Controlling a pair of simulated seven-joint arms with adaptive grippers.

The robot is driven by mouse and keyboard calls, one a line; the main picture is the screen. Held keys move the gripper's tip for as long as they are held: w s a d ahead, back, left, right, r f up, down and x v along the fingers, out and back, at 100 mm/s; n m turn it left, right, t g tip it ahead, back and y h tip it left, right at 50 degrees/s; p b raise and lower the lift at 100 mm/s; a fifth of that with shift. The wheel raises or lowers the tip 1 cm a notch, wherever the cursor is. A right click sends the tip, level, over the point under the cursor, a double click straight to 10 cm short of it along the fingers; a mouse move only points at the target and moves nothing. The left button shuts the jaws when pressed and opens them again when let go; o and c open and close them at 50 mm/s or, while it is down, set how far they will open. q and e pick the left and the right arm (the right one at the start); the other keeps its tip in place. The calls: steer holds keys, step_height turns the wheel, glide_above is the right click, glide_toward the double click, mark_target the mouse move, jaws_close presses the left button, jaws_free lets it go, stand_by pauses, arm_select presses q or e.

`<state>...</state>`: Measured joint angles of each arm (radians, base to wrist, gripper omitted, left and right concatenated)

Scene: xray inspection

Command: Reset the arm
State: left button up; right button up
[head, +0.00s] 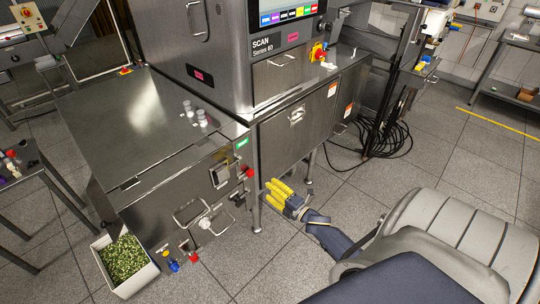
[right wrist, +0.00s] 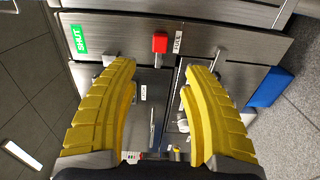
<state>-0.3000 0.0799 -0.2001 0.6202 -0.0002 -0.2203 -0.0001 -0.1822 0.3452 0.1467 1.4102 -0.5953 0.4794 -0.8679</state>
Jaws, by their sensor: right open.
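My right gripper (head: 277,192) has yellow fingers and reaches toward the front of the steel scanner machine (head: 215,75). In the right wrist view its two fingers (right wrist: 160,68) are spread apart with nothing between them. Beyond them is the machine's front panel, with a red button (right wrist: 159,43) and a green SHUT label (right wrist: 79,40). In the head view the gripper is to the right of the panel's red knob (head: 249,172), apart from it. My left gripper is not in view.
White-capped vials (head: 188,108) stand on the steel top (head: 120,110). A white bin of green bits (head: 104,241) stands on the floor at lower left. The tiled floor between gripper and cables is clear.

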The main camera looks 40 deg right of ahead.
steer(key=s+d+f+m+g+h, duration=0.1)
steer(key=s+f+m+g+h, duration=0.2)
steer(key=f, duration=0.4)
steer(key=s+d+f+m+g, duration=0.1)
steer(key=s+d+f+m, duration=0.1)
steer(key=f+m, duration=0.45)
steer(key=s+a+f+m+g, duration=0.1)
steer(key=s+a+f+g, duration=0.15)
steer(key=s+f, duration=0.5)
steer(key=s+a+f+m+g, duration=0.25)
steer(key=s+f, duration=0.25)
steer(key=f, duration=0.5)
steer(key=s+a+f+g, duration=0.2)
steer(key=s+a+f, duration=0.3)
steer(key=s, duration=0.5)
steer(key=s+a+f+m+g, duration=0.1)
steer(key=s+a+f+g, duration=0.2)
steer(key=s+a, duration=0.3)
steer(key=s+a+f+m+g+y, duration=0.1)
steer(key=s+a+f, duration=0.4)
steer(key=s, duration=1.1)
steer(key=shift+a+f+g, duration=0.35)
steer(key=shift+f+g, duration=0.45)
steer(key=shift+f, duration=0.05)
